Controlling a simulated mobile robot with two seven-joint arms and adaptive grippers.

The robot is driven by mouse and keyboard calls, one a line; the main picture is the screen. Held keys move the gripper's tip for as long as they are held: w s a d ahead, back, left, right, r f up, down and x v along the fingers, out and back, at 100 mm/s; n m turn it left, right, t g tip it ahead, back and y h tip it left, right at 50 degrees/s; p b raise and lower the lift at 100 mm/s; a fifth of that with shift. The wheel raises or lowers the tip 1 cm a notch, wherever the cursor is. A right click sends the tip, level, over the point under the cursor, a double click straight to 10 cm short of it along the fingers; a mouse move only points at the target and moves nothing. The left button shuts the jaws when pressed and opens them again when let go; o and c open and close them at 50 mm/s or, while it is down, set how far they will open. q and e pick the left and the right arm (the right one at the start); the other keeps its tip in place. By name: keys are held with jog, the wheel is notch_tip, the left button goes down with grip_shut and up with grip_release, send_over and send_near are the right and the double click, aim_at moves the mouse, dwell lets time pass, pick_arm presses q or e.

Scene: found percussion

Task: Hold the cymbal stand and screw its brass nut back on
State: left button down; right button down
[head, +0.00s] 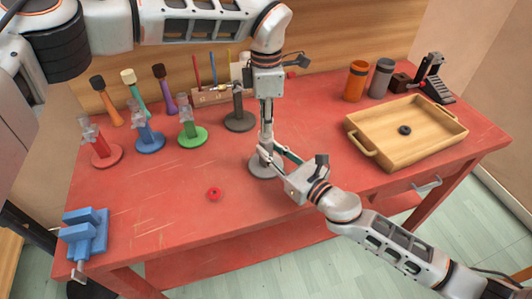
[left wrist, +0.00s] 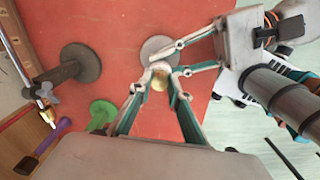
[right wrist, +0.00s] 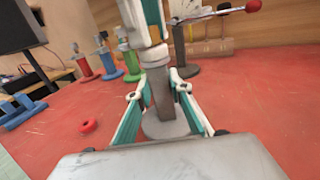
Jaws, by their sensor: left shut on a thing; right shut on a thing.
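The grey cymbal stand (head: 260,170) stands upright on its round base near the middle of the table. My right gripper (head: 266,153) is shut around its post, which shows between the fingers in the right wrist view (right wrist: 161,95). My left gripper (head: 267,143) reaches straight down over the top of the stand. In the left wrist view its fingertips are shut on the brass nut (left wrist: 159,82), directly above the stand's base (left wrist: 158,49). The left fingers hide the top of the post, so I cannot tell how far the nut sits on the thread.
Another grey stand (head: 239,121) and red, blue and green stands are behind left. A wooden tray (head: 378,153) with a dark ring is at right. Shakers and a pedal stand behind it.

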pick_arm(q)
jog(key=m, duration=0.5)
jog(key=shift+m, duration=0.4)
jog(key=m, duration=0.6)
jog(key=shift+m, duration=0.4)
jog(key=c, duration=1.8)
grip_release()
notch_tip(320, 180, up, 12)
pick_arm(e)
jog(key=c, duration=1.7)
grip_release()
